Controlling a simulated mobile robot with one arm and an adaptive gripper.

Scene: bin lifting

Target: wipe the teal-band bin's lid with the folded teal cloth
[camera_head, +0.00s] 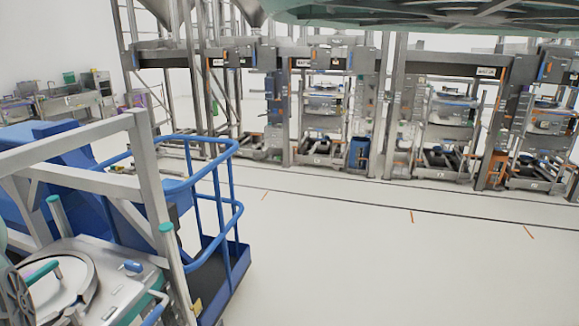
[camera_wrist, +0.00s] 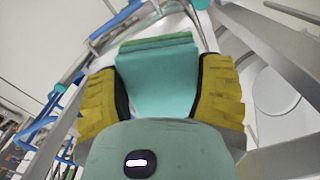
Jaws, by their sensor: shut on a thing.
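My gripper (camera_wrist: 160,88) has yellow-padded fingers on both sides of the folded teal cloth (camera_wrist: 158,78) and is shut on it. The cloth's folded layers show as darker green bands at its far edge. In the head view, a round pale lid (camera_head: 75,293) with a teal handle lies at the lower left, partly cut off by the frame. I cannot tell whether this is the teal-band bin's lid, as no band shows clearly. My gripper and the cloth are not clearly visible in the head view. Contact between the cloth and any lid cannot be told.
Grey metal frame bars (camera_head: 148,185) stand close around the round lid. A blue railed platform (camera_head: 222,275) is just right of it. Metal racks with equipment (camera_head: 325,110) line the back. The pale floor (camera_head: 400,265) at centre and right is clear. A metal beam (camera_wrist: 270,50) passes right of the cloth.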

